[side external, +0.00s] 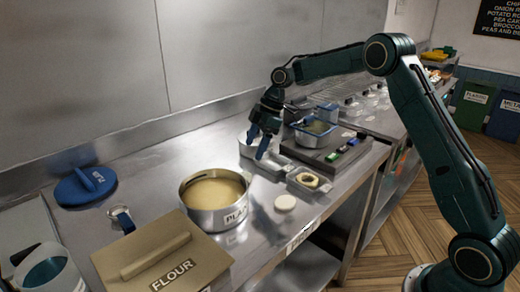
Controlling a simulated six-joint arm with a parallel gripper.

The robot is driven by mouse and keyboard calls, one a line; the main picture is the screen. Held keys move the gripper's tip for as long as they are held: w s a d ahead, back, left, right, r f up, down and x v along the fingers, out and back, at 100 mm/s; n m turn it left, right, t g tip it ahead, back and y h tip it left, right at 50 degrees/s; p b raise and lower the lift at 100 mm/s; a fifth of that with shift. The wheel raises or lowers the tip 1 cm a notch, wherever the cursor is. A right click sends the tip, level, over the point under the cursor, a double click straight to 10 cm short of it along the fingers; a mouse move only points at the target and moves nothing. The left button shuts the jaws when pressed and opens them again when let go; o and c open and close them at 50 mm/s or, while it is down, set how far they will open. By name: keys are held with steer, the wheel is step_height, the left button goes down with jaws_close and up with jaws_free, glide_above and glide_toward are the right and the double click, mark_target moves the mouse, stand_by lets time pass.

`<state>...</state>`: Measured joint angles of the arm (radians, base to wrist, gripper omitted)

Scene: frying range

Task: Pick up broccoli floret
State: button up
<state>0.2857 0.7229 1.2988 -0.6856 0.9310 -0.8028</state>
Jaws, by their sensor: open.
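My gripper (256,148) is open and points down over a shallow metal tray (274,171) at the middle of the counter. Its dark blue fingers are apart, and I see nothing held between them. I cannot make out a broccoli floret in this view; the fingers and the tray walls hide part of the tray's inside.
A pot of pale yellow contents (215,215) stands left of the tray, with a flour box (165,265) in front. A small tray with a ring-shaped piece (309,181) and a pale disc (285,203) lie to the right.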

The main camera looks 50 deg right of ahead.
glide_above(244, 174)
steer(key=s+d, duration=0.1)
steer(key=d, duration=0.1)
steer(key=shift+f, duration=2.15)
steer(key=shift+a+f, duration=0.1)
steer(key=shift+x, duration=2.5)
steer(key=shift+c, duration=0.2)
steer(key=c, duration=0.8)
